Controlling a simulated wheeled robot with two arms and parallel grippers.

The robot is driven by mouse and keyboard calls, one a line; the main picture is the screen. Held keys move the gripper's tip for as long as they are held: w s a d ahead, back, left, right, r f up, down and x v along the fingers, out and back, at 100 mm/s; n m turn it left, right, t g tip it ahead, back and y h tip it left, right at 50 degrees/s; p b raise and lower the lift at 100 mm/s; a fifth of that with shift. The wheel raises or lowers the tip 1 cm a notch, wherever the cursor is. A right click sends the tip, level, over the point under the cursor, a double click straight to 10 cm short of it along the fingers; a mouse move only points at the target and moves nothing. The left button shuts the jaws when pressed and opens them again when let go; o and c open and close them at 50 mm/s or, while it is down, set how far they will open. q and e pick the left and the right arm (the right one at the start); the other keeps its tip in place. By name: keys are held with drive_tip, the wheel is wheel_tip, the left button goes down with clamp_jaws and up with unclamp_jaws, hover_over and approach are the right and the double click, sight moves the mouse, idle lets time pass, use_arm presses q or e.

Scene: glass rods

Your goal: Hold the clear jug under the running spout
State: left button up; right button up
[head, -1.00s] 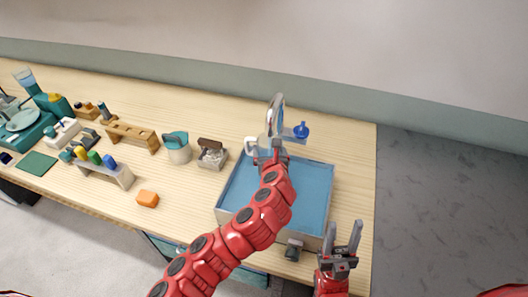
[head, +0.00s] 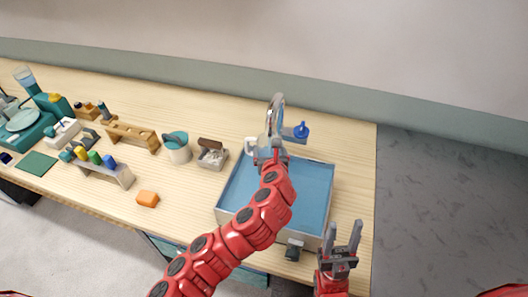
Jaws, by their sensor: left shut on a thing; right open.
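The spout (head: 278,103) is a grey curved tap at the back of a blue basin (head: 310,190), with a blue knob (head: 301,131) on its right. My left gripper (head: 271,148) is shut at the basin's back edge, just below the spout. A pale, see-through shape there, with a white handle-like part (head: 251,146) at its left, looks like the clear jug. My gripper and arm hide most of it. I cannot make out a water stream. My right gripper (head: 344,238) is open and empty, in front of the basin's right corner.
Left of the basin stand a box with a brown lid (head: 212,154) and a white pot with a teal top (head: 177,148). Wooden racks and teal equipment fill the far left. The table ends just right of the basin.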

idle(0.3)
use_arm(q)
drive_tip(key=s+a+p, duration=0.4)
drive_tip(key=s, duration=0.9)
drive_tip(key=shift+s+a, duration=0.15)
drive_tip(key=shift+a, duration=0.05)
